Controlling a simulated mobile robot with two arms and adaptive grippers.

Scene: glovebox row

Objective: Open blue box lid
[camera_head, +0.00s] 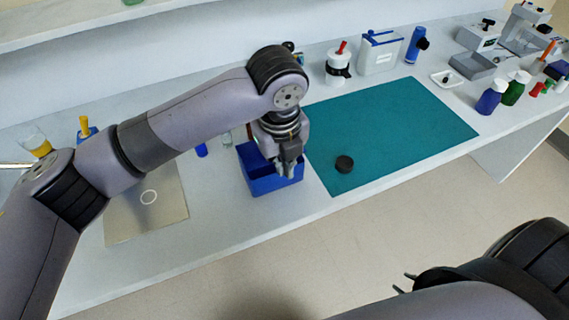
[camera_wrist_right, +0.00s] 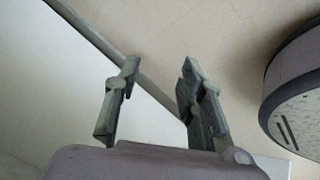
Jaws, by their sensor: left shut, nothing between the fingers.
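A blue box (camera_head: 273,187) stands on the bench near its front edge, left of the teal mat. Its top looks open on the left, where a dark blue inside shows. I cannot make out a separate lid; my left arm hides the box's back right part. My left gripper (camera_head: 287,171) points down at the box's right half, with its fingers shut and empty. I cannot tell whether it touches the box. My right gripper (camera_head: 402,283) is in front of the bench, away from the box. In the right wrist view its fingers (camera_wrist_right: 159,72) are apart with nothing between them.
A metal plate (camera_head: 146,205) lies to the left. Behind the mat stand a white container (camera_head: 379,54) and a blue bottle (camera_head: 416,44). Several small bottles stand at the right.

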